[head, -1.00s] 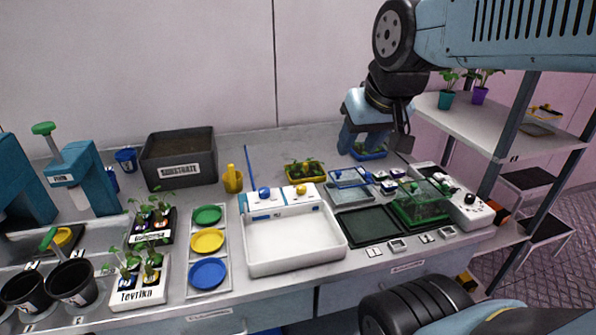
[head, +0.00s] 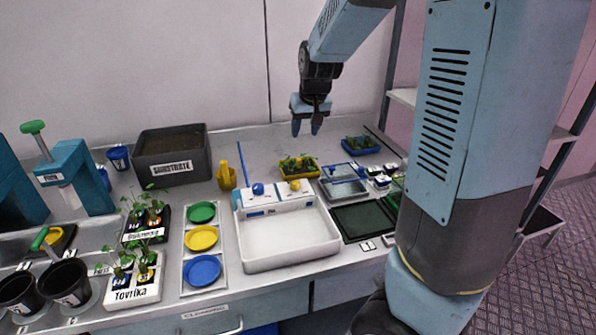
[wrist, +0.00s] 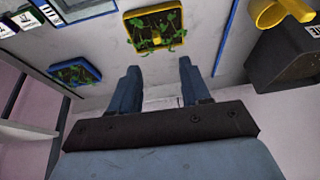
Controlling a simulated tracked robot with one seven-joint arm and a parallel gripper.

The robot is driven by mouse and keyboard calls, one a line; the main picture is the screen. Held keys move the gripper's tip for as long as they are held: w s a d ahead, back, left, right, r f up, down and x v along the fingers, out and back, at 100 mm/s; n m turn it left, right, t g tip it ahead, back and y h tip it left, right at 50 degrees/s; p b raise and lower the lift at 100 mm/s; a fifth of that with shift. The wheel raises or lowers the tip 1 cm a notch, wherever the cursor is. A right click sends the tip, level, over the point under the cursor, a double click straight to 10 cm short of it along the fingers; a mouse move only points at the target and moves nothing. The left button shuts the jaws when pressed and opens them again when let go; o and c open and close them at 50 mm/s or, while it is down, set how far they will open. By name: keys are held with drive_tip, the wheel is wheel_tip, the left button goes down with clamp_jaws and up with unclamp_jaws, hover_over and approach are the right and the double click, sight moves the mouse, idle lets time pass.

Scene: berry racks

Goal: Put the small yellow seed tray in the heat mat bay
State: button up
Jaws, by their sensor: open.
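The small yellow seed tray (head: 299,167) holds green seedlings and sits on the bench behind the white basin. It also shows in the wrist view (wrist: 155,46), ahead of my fingers. My gripper (head: 308,128) is open and empty, raised above the bench behind the yellow tray. In the wrist view its two fingers (wrist: 156,70) are spread, with nothing between them. A flat black bay (head: 364,223) lies right of the white basin and looks empty. I cannot read any label that names it the heat mat bay.
A blue seed tray (head: 361,145) with seedlings stands right of the yellow one. A clear blue-edged lid (head: 343,172) lies between it and the black bay. A yellow scoop (head: 226,177) and a substrate bin (head: 174,176) stand left. My arm hides the right end of the bench.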

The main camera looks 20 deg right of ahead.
drive_tip(key=w+f, duration=0.2)
hover_over(299, 160)
drive_tip(key=s, duration=0.2)
drive_tip(key=f, duration=0.7)
drive_tip(key=shift+a, duration=0.25)
drive_tip(key=shift+d+x, duration=0.2)
drive_tip(key=shift+x, duration=1.15)
drive_tip(key=shift+d+x, duration=0.2)
drive_tip(key=shift+x, duration=1.15)
drive_tip(key=shift+c, duration=0.2)
clamp_jaws()
